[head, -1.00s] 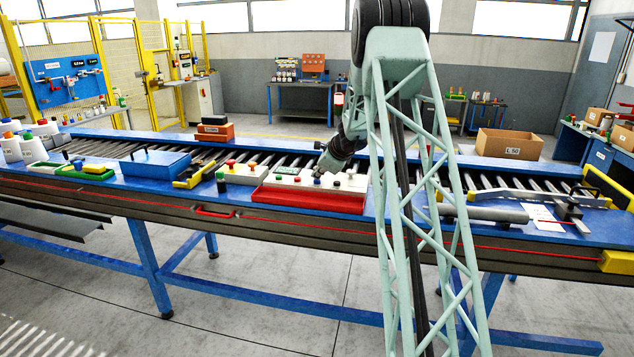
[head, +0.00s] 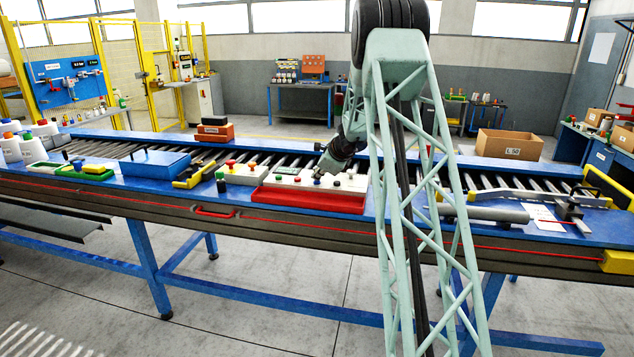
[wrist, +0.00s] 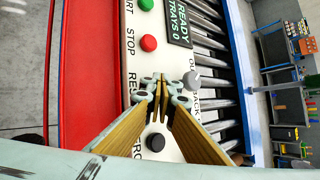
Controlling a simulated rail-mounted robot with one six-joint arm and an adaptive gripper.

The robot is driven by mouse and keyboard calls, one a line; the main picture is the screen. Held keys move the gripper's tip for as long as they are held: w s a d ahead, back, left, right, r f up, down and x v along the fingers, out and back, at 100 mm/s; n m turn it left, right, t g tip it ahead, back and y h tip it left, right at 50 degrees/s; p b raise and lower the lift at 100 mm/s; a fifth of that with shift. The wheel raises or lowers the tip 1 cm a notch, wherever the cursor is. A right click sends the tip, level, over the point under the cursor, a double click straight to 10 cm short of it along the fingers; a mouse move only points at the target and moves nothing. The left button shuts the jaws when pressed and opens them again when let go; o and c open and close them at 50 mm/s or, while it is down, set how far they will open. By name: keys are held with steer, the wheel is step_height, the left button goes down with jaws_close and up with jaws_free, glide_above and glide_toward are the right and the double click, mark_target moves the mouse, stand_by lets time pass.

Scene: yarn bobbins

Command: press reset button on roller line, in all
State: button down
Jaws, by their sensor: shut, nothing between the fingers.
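A white control panel (wrist: 115,60) on a red base carries labelled buttons. In the wrist view the green START button (wrist: 146,4) and red STOP button (wrist: 149,43) are clear. A label beginning "RES" sits below STOP, beside my fingertips; the button by it is hidden behind them. A black button (wrist: 155,142) shows between my fingers and a grey knob (wrist: 191,80) lies right of the tips. My gripper (wrist: 163,88) is shut and empty, its tips over the panel; contact cannot be told. In the head view my gripper (head: 320,174) is down at the panel (head: 345,182).
The roller line (head: 100,150) runs along the blue bench. A grey cylinder (head: 485,214) lies right.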

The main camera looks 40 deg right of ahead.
stand_by(0.4)
steer(key=shift+r+p, duration=0.7)
steer(key=shift+r, duration=0.2)
steer(key=shift+r+p, duration=1.95)
steer(key=shift+r, duration=0.6)
